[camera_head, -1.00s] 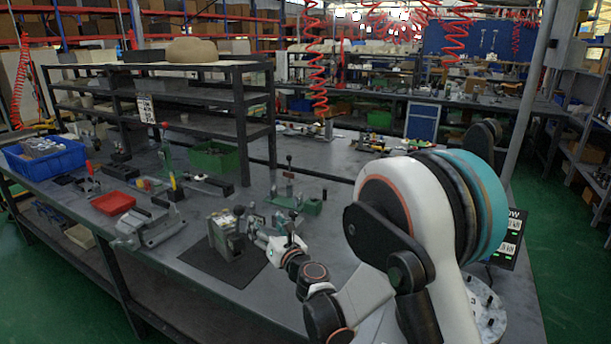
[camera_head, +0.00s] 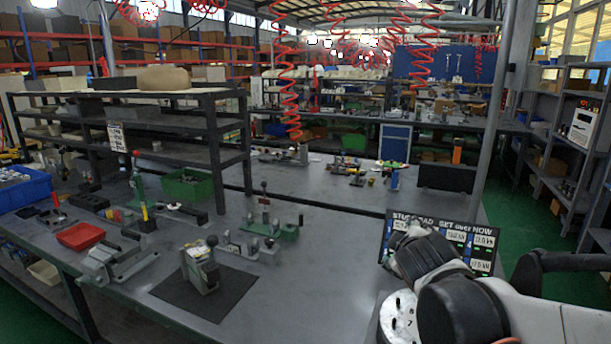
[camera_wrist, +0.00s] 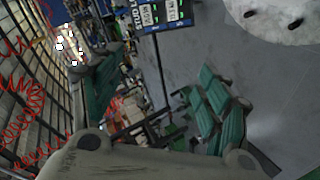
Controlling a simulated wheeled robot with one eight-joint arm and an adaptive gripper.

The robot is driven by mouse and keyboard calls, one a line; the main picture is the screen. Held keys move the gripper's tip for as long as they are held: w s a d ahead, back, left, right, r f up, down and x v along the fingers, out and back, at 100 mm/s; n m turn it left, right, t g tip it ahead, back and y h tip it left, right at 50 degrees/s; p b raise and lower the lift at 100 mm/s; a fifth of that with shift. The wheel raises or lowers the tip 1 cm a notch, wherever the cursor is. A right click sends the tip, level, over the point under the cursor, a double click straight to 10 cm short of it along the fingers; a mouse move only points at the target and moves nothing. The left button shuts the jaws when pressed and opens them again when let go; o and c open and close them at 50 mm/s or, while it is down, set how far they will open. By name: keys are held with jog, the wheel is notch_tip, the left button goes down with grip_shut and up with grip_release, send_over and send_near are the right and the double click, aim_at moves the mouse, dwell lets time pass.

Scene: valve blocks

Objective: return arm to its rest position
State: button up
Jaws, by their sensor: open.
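My gripper shows in the wrist view (camera_wrist: 158,100), with its two teal-padded fingers spread apart and nothing visible between them. In the head view my arm reaches in from the lower right, and its pale end is in front of the sign board at the right of the table; the fingers are not clear there. The grey valve block (camera_head: 202,265) stands upright on a dark mat (camera_head: 235,297) at the front left of the table, well apart from my arm.
A pale round plate with dark studs (camera_head: 398,318) sits below my arm, close to it in the picture. The sign board (camera_head: 470,243) stands behind my arm. The table's middle is clear.

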jog(key=s+f+m+g+y, duration=0.1)
jog(key=s+f+m+g, duration=0.1)
jog(key=s, duration=0.9)
jog(key=s+a+f+m+g+y, duration=0.1)
jog(key=s+f+m, duration=0.4)
jog(key=s, duration=0.7)
jog(key=m+g, duration=0.1)
jog(key=m, duration=0.1)
jog(key=shift+a+m+g+y, duration=0.2)
jog(key=shift+m+g+y, duration=0.1)
jog(key=shift+g, duration=0.1)
jog(key=shift+s, duration=0.1)
